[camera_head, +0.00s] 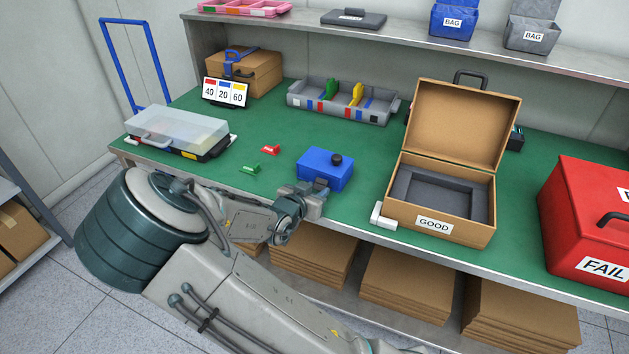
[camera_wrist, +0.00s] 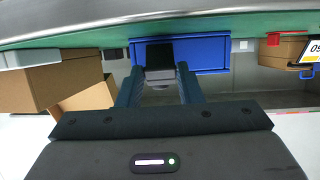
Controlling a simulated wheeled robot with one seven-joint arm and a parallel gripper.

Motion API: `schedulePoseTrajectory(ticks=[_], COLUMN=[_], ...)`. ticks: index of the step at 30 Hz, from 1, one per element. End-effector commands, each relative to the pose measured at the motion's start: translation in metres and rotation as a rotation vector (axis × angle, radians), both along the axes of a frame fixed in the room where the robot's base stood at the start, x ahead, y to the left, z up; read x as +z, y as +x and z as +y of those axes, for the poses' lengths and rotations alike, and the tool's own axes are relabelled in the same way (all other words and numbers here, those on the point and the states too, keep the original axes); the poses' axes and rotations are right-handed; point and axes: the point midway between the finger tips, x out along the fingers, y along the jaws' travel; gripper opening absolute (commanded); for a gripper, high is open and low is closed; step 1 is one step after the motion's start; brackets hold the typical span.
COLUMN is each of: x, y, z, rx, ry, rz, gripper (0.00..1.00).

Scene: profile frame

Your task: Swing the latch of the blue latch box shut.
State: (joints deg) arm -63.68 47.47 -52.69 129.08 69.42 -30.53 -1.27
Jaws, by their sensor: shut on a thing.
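The blue latch box (camera_head: 324,168) sits closed near the front edge of the green bench top, with a dark round knob on its lid. My gripper (camera_head: 318,193) is at the box's front side and hides part of that face in the head view. In the wrist view, which is upside down, the blue box (camera_wrist: 207,55) is straight ahead. My gripper (camera_wrist: 158,82) has its two fingers either side of a dark block, the latch (camera_wrist: 158,60), at the box's front, and is shut on it. The latch's exact angle is hard to tell.
The open cardboard case marked GOOD (camera_head: 435,222) stands right of the blue box. Small red (camera_head: 271,150) and green (camera_head: 250,169) pieces lie to its left. A grey divided tray (camera_head: 340,104) is behind it. The red FAIL box (camera_head: 590,225) is far right.

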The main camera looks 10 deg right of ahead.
Motion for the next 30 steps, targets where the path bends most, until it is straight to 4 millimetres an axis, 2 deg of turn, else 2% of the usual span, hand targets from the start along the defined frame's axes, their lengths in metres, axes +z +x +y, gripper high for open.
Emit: schedulePoseTrajectory(ticks=[1,10,30], x=[0.014,0.026,0.036], y=[0.001,0.009,0.028], z=[-0.002,-0.009,-0.025], rx=[-0.003,-0.002,-0.003], ry=[0.026,0.167,0.438], rz=[0.026,0.192,0.507], gripper=[0.1,0.1,0.1])
